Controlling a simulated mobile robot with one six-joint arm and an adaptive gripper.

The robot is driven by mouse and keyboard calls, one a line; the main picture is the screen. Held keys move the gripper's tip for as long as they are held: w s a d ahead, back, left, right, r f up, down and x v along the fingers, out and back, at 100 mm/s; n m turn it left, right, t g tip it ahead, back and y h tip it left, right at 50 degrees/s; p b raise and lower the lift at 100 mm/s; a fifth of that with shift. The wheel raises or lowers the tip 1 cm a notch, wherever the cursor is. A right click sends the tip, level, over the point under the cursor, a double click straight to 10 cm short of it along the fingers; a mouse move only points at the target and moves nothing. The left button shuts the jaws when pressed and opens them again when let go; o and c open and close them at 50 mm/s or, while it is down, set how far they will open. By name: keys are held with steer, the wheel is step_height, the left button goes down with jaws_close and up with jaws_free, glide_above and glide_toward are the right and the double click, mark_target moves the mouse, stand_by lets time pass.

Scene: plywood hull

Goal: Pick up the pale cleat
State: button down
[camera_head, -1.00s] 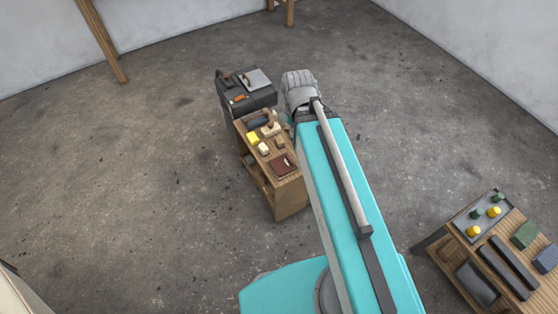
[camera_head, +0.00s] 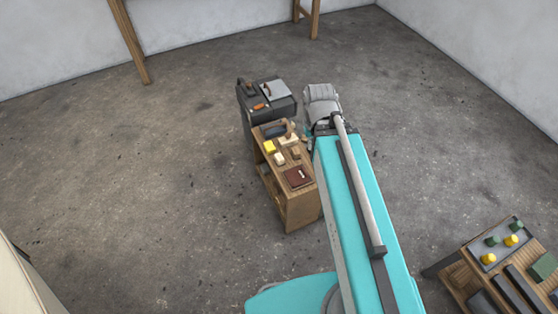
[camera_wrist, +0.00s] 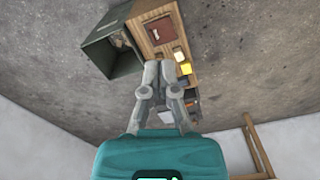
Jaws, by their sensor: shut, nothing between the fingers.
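Several small pieces sit on the wooden bench (camera_head: 299,211) in the head view. A pale piece with a raised part (camera_head: 288,140) lies near its far end, and a smaller pale block (camera_head: 280,158) lies closer. I cannot tell for sure which is the pale cleat. A pale piece also shows in the wrist view (camera_wrist: 178,55), beside the yellow block (camera_wrist: 185,68). My gripper (camera_wrist: 160,66) is shut and empty, seen over the bench edge in the wrist view. In the head view my arm hides its fingers.
The bench also bears a dark red book (camera_head: 298,178), a brown block (camera_head: 295,152) and a dark item (camera_head: 273,131). A dark cabinet (camera_head: 270,109) adjoins its far end. A green open box (camera_wrist: 97,55) shows in the wrist view. Another table stands lower right; floor left is clear.

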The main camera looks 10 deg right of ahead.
steer(key=c, duration=1.3)
jaws_free()
steer(key=shift+c, duration=0.2)
